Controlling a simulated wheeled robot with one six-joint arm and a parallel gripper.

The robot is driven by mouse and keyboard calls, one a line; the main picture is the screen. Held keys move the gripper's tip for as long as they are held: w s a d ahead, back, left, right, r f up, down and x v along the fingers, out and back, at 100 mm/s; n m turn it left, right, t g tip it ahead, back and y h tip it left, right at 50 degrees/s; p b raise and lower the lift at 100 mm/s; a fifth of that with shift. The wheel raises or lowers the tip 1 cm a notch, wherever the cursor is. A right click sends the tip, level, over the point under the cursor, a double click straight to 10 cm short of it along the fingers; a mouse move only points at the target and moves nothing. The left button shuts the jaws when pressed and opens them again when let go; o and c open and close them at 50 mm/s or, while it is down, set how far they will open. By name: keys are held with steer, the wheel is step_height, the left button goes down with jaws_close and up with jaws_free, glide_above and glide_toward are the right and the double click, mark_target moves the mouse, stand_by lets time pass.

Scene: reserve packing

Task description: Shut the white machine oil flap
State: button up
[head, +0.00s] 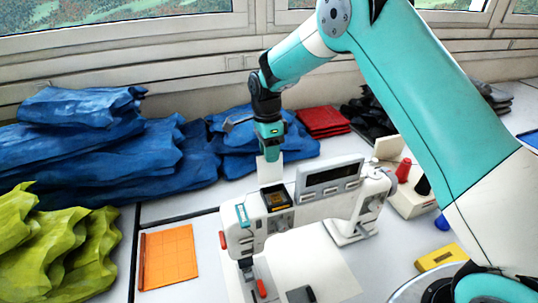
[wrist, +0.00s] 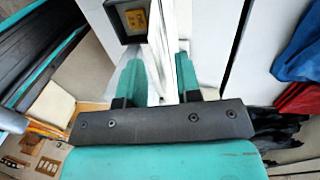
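The white sewing machine (head: 300,215) stands on the pale table in the head view. Its oil flap (head: 269,172) stands raised, upright behind a dark square opening (head: 277,198) with yellow inside. The same opening shows at the top of the wrist view (wrist: 132,20). My gripper (head: 269,150) points down just above the flap's upper edge. In the wrist view my gripper (wrist: 160,80) has its two teal fingers apart, with white surfaces showing between them. I cannot tell whether either finger touches the flap.
Blue folded cloth (head: 90,150) lies behind and left, yellow-green cloth (head: 55,245) at front left. An orange square (head: 169,257) lies left of the machine. A grey display (head: 331,178) rises on the machine, right of the flap. Thread spools (head: 404,170) stand further right.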

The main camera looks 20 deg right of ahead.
mark_target(270, 167)
steer(key=shift+s+f+p, duration=0.15)
steer(key=shift+f+p, duration=0.05)
steer(key=shift+f, duration=0.6)
steer(key=shift+s+f+p, duration=0.1)
steer(key=shift+f+p, duration=0.1)
steer(key=shift+f, duration=0.55)
steer(key=shift+c, duration=0.2)
jaws_close()
